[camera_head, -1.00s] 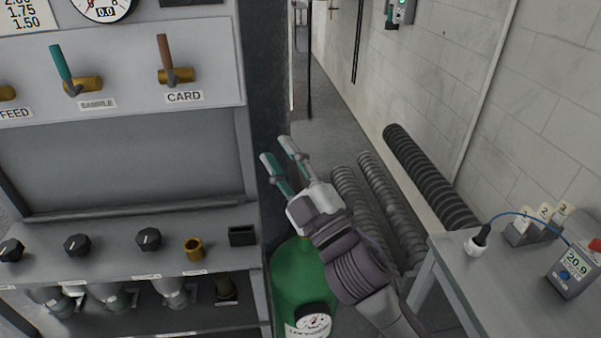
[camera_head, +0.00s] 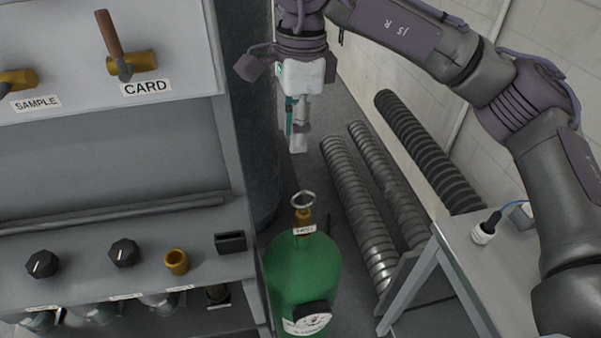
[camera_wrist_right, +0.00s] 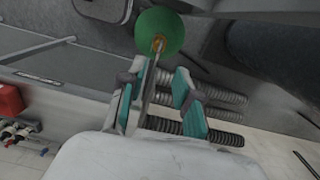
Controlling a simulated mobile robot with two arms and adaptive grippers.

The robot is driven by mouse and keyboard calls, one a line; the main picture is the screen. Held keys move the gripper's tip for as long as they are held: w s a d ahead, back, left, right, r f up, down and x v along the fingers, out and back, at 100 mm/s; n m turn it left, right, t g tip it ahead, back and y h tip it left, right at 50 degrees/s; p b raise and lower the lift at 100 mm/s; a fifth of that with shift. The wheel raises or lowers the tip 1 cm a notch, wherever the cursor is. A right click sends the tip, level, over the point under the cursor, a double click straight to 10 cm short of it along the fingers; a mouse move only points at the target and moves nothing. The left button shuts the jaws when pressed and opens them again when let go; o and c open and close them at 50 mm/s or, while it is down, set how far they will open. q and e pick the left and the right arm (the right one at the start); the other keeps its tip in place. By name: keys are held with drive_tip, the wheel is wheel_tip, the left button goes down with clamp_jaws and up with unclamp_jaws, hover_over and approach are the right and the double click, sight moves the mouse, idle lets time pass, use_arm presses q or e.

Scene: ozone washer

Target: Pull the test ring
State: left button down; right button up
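The test ring (camera_head: 303,199) is a metal ring on a brass fitting on top of a green gas cylinder (camera_head: 300,270). A small white tag hangs below the fitting. My right gripper (camera_head: 297,140) points down above the ring, apart from it. In the right wrist view, the right gripper (camera_wrist_right: 160,75) has its teal-padded fingers spread with a gap between them. The green cylinder (camera_wrist_right: 165,25) and its brass fitting (camera_wrist_right: 158,45) show beyond the fingertips there. My left gripper is in neither view.
A grey panel with the CARD valve lever (camera_head: 115,45) and black knobs (camera_head: 123,252) stands on the left, close to the cylinder. Ribbed hoses (camera_head: 360,210) lie behind and to the right. A grey table (camera_head: 460,235) stands at the right.

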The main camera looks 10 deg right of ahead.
drive_tip(key=shift+h, duration=0.4)
drive_tip(key=f+p, duration=0.1)
drive_tip(key=f, duration=0.2)
drive_tip(key=d+f+p, duration=0.1)
drive_tip(key=f+p, duration=0.1)
drive_tip(key=f, duration=0.2)
drive_tip(key=f+p, duration=0.1)
drive_tip(key=f, duration=0.3)
drive_tip(key=shift+d+f, duration=0.15)
drive_tip(key=shift+f, duration=0.05)
drive_tip(key=shift+f+p, duration=0.3)
drive_tip(key=shift+f, duration=0.45)
clamp_jaws()
